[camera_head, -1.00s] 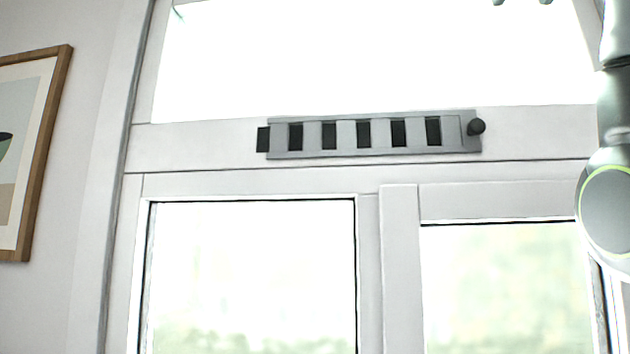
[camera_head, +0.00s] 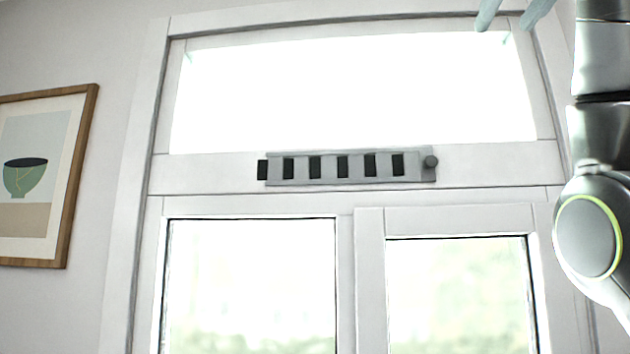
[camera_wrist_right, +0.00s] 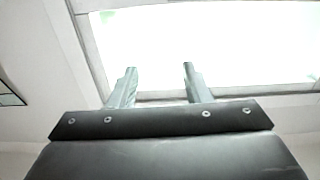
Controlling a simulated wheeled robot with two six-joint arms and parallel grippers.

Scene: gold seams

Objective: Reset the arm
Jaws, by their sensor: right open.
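My right arm (camera_head: 598,140) comes up along the right edge of the head view. The fingers of my right gripper (camera_head: 512,12) show at the top right of that view, partly cut off by the top edge. In the right wrist view the right gripper (camera_wrist_right: 160,80) has its two grey fingers well apart, with nothing between them. It is open and points toward the bright upper window pane (camera_wrist_right: 215,45). My left gripper is in neither view.
Two lower panes (camera_head: 250,285) show blurred greenery. A wood-framed bowl picture (camera_head: 82,170) hangs on the left wall.

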